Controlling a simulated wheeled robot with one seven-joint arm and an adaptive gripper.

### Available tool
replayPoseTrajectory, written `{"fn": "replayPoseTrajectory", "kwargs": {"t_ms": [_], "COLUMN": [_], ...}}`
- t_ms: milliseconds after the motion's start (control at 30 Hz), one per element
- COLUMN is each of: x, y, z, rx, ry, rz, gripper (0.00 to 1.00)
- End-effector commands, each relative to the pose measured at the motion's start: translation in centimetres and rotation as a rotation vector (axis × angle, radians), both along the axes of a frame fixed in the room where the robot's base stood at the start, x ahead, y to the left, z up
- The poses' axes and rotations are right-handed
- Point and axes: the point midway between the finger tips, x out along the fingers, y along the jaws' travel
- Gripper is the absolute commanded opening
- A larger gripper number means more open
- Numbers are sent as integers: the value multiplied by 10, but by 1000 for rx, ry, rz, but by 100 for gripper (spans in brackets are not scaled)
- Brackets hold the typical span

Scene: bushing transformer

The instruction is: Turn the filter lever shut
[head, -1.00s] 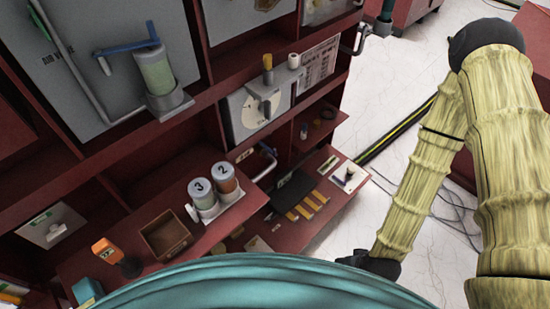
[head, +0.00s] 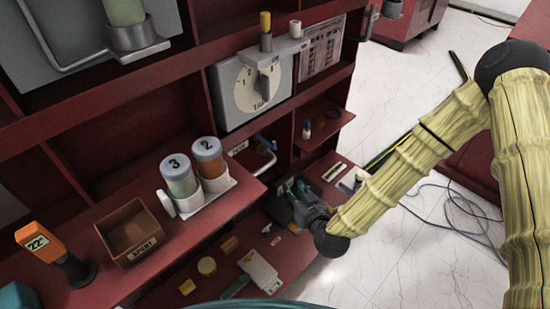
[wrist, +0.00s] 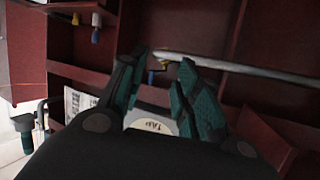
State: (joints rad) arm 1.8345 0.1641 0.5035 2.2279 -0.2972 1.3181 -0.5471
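My gripper (wrist: 164,65) is open in the wrist view, with its two teal fingers apart and nothing held between them. In the head view my gripper (head: 305,205) is partly visible over the lower shelf, at the end of my arm. A clear greenish canister (head: 125,10) in a grey cup is cut off by the top edge at the upper left, with a bent grey pipe (head: 45,50) beside it. No lever on it shows now. A grey bar or pipe (wrist: 235,68) crosses the wrist view beyond the fingers; I cannot tell which pipe it is.
The tap dial box (head: 250,90) is on the red cabinet (head: 200,25). Canisters 3 (head: 178,178) and 2 (head: 209,160) stand on a shelf beside an open "spent" box (head: 130,235) and an orange gauge (head: 45,242). Cables lie on the white floor (head: 400,240) at right.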

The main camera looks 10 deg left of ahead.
Motion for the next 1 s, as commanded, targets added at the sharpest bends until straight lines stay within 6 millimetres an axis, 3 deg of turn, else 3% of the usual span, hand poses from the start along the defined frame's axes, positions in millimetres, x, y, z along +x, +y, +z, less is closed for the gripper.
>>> {"fn": "replayPoseTrajectory", "kwargs": {"t_ms": [33,200,400,667,1000], "x": [10,37,55,66,109], "y": [7,26,38,44,68], "z": [-8,9,28,38,36], "rx": [16,55,85,94,94], "ry": [-48,-197,-312,-350,-349], "rz": [-3,-17,-37,-44,-45], "gripper": [33,33,33,33,33]}}
